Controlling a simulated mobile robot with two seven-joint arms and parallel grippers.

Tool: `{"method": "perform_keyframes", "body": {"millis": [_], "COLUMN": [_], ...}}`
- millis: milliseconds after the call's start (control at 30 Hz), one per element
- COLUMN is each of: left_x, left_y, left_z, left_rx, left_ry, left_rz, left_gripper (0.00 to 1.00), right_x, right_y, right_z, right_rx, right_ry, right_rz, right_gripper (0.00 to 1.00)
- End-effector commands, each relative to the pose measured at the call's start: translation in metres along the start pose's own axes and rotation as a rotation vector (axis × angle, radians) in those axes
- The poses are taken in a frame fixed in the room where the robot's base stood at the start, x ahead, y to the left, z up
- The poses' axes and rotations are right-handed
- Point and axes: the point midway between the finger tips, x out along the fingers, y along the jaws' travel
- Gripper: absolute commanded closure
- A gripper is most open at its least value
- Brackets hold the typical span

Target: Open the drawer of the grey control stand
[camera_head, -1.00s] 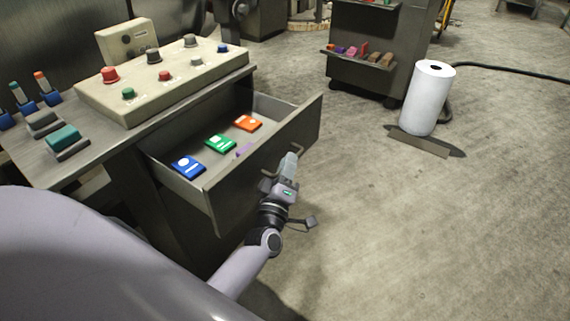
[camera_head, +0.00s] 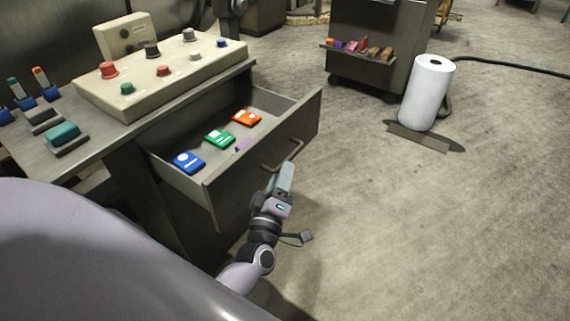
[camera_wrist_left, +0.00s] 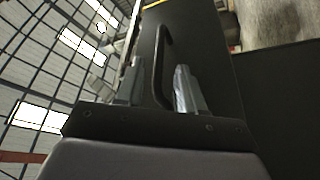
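The drawer (camera_head: 262,166) of the grey control stand (camera_head: 125,160) is pulled well out, its inside showing. Its front carries a dark bar handle (camera_head: 284,156). My left gripper (camera_head: 279,180) is just in front of and below the handle in the head view, apart from it. In the left wrist view its two fingers (camera_wrist_left: 159,85) are spread, with the handle (camera_wrist_left: 166,50) ahead between them and no finger seen closed on it. My right gripper is not in view.
Blue (camera_head: 188,161), green (camera_head: 219,138) and orange (camera_head: 246,118) flat items lie in the drawer. A button panel (camera_head: 160,75) stands on top. A white roll (camera_head: 427,95) stands on the floor at right, near a dark cabinet (camera_head: 375,45). Floor right of the drawer is clear.

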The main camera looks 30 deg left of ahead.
Motion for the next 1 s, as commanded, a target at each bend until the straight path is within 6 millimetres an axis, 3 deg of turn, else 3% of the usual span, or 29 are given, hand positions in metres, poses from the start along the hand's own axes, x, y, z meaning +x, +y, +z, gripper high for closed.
{"method": "perform_keyframes", "body": {"millis": [233,833,1000], "left_x": [-0.025,-0.027,-0.042], "left_y": [0.0,0.001,0.011], "left_z": [0.001,0.0,0.005], "left_rx": [-0.001,0.003,0.121], "left_ry": [-0.001,-0.004,-0.125], "left_rz": [-0.001,0.0,0.003], "left_gripper": [0.62,0.62,0.62], "right_x": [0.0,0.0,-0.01], "right_y": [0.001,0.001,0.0], "right_z": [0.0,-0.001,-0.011], "right_rx": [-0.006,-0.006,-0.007], "right_ry": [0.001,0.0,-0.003], "right_rz": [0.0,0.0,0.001], "right_gripper": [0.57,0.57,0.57]}}
